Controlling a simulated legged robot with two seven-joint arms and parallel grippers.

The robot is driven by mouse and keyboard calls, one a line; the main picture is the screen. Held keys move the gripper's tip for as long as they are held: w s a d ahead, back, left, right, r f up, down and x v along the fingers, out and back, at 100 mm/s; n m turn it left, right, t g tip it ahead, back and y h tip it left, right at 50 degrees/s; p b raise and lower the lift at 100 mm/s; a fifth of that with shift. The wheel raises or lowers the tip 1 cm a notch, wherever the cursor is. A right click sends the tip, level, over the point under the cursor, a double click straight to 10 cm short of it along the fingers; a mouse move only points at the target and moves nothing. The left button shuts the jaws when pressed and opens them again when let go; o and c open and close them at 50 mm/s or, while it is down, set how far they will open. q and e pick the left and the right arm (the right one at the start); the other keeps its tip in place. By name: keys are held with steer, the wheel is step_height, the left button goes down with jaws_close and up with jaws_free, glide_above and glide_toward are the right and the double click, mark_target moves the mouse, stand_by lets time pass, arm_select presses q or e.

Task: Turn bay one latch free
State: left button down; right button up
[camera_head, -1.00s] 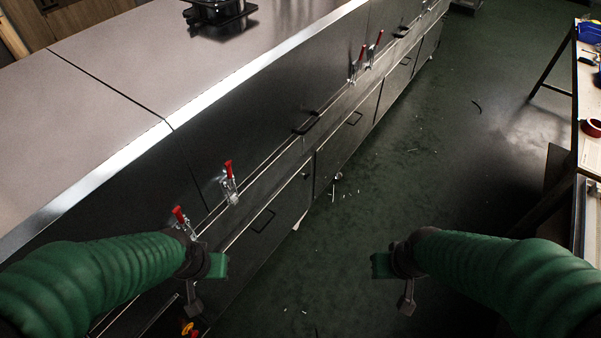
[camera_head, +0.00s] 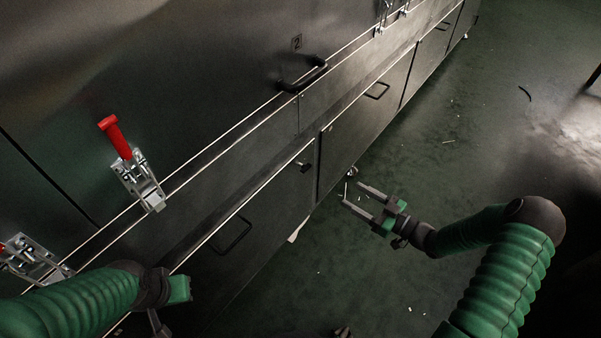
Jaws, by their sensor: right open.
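A toggle latch with an upright red handle (camera_head: 115,138) and metal linkage (camera_head: 138,180) is on the dark dryer side at left. A second latch (camera_head: 33,262) shows at the lower left edge, its red handle mostly out of frame. I cannot tell from a label which one is bay one's. My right gripper (camera_head: 352,193) is open and empty, its two fingers pointing left, in front of the lower panels and well right of both latches. My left gripper (camera_head: 168,308) is at the bottom, below the upright latch; its fingers are mostly hidden.
Lower doors carry thin handles (camera_head: 233,235) and a small knob (camera_head: 305,166). More latches (camera_head: 390,12) show at the top. The green floor (camera_head: 440,200) at right is clear apart from small debris.

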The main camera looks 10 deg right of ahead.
mark_target(308, 169)
steer(key=b+x, duration=0.6)
steer(key=x, duration=0.9)
steer(key=shift+w+a+r+b, duration=0.15)
steer(key=shift+a+b, duration=0.15)
steer(key=shift+a, duration=0.1)
steer(key=shift+w+a+r, duration=0.15)
steer(key=shift+w+a, duration=0.2)
steer(key=shift+d, duration=0.1)
steer(key=shift+c, duration=0.8)
jaws_close()
